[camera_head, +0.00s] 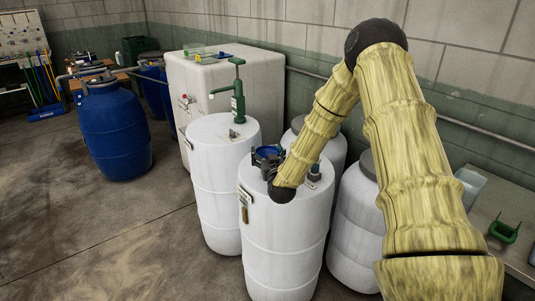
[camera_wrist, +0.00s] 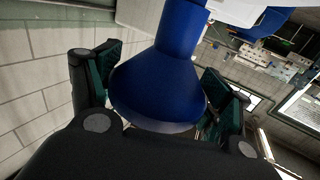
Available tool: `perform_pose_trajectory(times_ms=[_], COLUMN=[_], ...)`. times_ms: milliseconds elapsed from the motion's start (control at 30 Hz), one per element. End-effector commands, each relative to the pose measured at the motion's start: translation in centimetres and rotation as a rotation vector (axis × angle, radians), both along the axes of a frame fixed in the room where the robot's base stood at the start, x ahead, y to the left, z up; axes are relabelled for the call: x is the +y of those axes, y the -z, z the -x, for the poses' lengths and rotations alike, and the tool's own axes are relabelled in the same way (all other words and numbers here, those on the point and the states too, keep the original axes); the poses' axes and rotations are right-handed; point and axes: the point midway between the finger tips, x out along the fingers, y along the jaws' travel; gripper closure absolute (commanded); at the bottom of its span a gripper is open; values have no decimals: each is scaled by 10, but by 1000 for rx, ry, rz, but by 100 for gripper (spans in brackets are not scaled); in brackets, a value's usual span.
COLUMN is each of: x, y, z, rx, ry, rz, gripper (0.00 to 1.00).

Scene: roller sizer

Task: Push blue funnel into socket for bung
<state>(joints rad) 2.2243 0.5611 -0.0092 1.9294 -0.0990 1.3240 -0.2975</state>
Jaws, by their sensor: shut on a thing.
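A blue funnel (camera_wrist: 158,82) fills the middle of the wrist view, its wide mouth towards my palm and its spout pointing away. My gripper (camera_wrist: 165,88) has one green-padded finger on each side of it and is shut on it. In the head view the blue funnel (camera_head: 267,151) and my gripper (camera_head: 262,165) are over the top of the front white drum (camera_head: 287,245). The spout's end and the bung socket are hidden, so I cannot tell whether they touch. A small dark fitting (camera_head: 314,172) stands on the drum top, right of my gripper.
More white drums (camera_head: 358,220) stand behind and right, near the block wall. A large white tank (camera_head: 225,75) is behind. A blue barrel (camera_head: 113,130) stands left; the floor between is clear.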

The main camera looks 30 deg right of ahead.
Motion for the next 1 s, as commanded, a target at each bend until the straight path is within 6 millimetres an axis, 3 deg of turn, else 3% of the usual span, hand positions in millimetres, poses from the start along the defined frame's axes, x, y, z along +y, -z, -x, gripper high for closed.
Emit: perform_pose_trajectory(times_ms=[433, 467, 567, 1000], x=[0, 0, 0, 1], y=[9, 8, 8, 8], z=[0, 0, 0, 2], rx=[0, 0, 0, 1], ry=[0, 0, 0, 0], rz=[0, 0, 0, 0], gripper=[45, 18, 0, 0])
